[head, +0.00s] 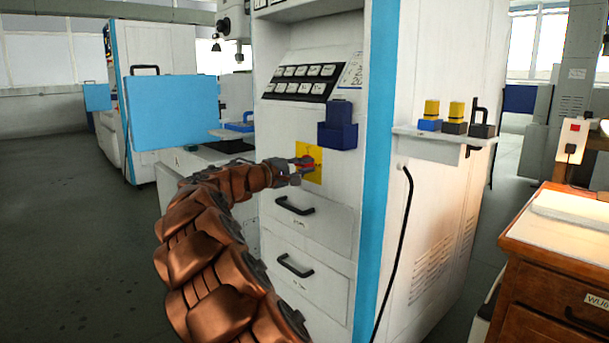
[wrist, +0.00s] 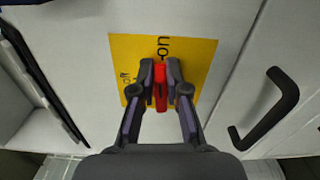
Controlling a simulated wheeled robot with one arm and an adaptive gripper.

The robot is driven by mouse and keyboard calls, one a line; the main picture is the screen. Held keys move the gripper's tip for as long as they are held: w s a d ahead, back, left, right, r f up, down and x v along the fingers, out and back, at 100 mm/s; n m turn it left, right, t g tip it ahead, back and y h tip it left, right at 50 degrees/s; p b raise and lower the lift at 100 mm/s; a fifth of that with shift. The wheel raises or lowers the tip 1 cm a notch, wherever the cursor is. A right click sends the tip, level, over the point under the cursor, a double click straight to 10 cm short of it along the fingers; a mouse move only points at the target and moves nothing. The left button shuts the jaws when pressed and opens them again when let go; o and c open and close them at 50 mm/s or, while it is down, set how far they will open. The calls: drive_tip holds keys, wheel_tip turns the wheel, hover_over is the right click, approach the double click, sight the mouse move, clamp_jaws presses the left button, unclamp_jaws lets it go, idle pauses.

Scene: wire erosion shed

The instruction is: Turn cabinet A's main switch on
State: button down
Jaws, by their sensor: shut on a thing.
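The main switch is a red handle (wrist: 160,88) on a yellow plate (wrist: 198,58) on the white cabinet front. In the wrist view the plate bears the words "on" and "off", and the handle points along the line toward "on". My gripper (wrist: 161,80) is shut on the red handle, one finger on each side. In the head view my gripper (head: 304,170) reaches the yellow plate (head: 314,152) from the left and partly hides the red handle. The cabinet (head: 338,190) is white with a blue edge strip; no letter A is legible on it.
Black drawer handles (head: 295,206) stick out below the switch. A dark blue box (head: 338,128) is mounted right of the plate. A shelf (head: 430,137) with yellow-topped items juts from the cabinet side. A wooden desk (head: 560,250) stands at right. Floor at left is clear.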

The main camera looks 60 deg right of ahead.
drive_tip(key=shift+f+m+b, duration=0.2)
drive_tip(key=shift+m+b, duration=0.3)
drive_tip(key=c, duration=1.2)
unclamp_jaws()
drive_tip(key=v, duration=1.2)
drive_tip(key=shift+r, duration=0.1)
drive_tip(key=shift+r, duration=0.1)
